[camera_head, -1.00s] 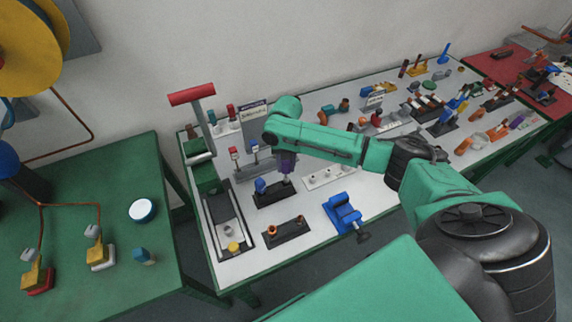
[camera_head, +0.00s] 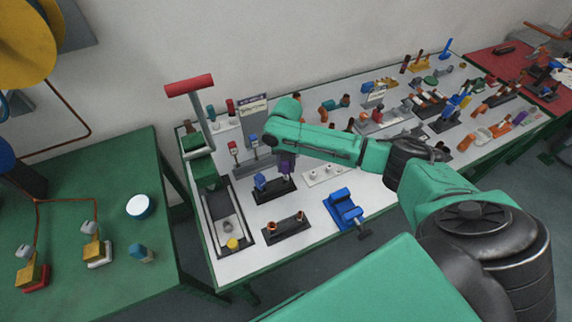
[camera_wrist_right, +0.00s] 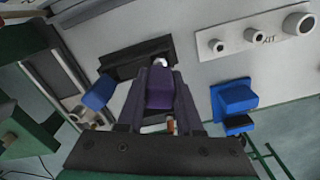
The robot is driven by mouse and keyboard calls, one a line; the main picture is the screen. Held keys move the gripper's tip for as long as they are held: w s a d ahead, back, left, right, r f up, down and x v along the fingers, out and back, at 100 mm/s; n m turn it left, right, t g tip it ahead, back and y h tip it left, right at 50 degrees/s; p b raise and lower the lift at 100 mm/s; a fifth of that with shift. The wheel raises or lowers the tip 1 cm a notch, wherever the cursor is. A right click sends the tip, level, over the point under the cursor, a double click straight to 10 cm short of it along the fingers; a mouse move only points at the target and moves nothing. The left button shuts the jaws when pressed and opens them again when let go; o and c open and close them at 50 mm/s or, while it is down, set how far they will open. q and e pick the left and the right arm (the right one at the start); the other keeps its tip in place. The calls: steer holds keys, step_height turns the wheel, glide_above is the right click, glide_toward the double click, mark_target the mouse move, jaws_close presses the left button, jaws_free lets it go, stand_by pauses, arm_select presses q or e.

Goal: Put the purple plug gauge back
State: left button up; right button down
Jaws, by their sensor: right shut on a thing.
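The purple plug gauge (camera_head: 287,167) is in my right gripper (camera_head: 288,157), just over the right part of a low black stand (camera_head: 275,194). In the right wrist view the gripper (camera_wrist_right: 160,78) has one dark finger on each side of the purple gauge (camera_wrist_right: 160,90). The gauge's pale end points at the black stand (camera_wrist_right: 123,62). Whether that end touches the stand or is inside it I cannot tell. A blue plug gauge (camera_head: 260,181) stands at the left end of the same stand; it also shows in the wrist view (camera_wrist_right: 99,93). My left gripper is not in view.
A white block with sockets (camera_head: 324,174) lies right of the stand. A blue vise-like tool (camera_head: 344,208) and a black holder with copper rings (camera_head: 284,229) are nearer the front. A red-handled press (camera_head: 190,86) stands left. Gauge holders stand behind.

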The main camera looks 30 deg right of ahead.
steer(key=shift+f+b, duration=0.85)
steer(key=shift+f, duration=0.55)
steer(key=shift+c, duration=2.4)
jaws_free()
steer(key=shift+r, duration=0.1)
